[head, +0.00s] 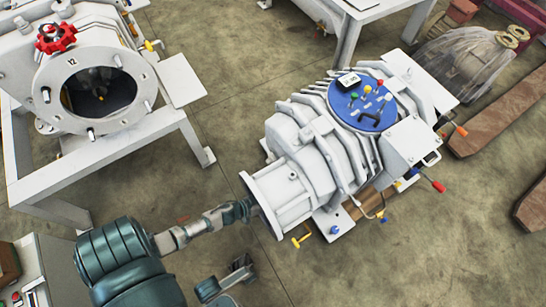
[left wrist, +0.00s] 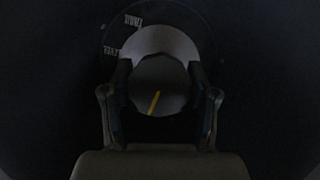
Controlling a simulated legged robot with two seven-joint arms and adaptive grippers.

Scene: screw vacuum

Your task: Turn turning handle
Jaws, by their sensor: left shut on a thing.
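The turning handle (left wrist: 160,85) shows in the left wrist view as a round grey knob with a yellow pointer line, slanting slightly, on a dark dial. My left gripper (left wrist: 160,92) has a finger on each side of the knob and is shut on it. In the head view my left gripper (head: 251,205) reaches into the round end flange (head: 272,205) of the white screw vacuum pump (head: 320,140). The handle is hidden there by the flange and my gripper. My right gripper (head: 238,276) appears at the bottom of the head view, away from the pump; its finger opening is unclear.
A blue panel (head: 358,104) with coloured knobs sits on top of the pump. A white machine with a red handwheel (head: 55,38) stands on a frame at upper left. Wooden beams (head: 495,120) lie at right. Bare floor (head: 430,255) is open at lower right.

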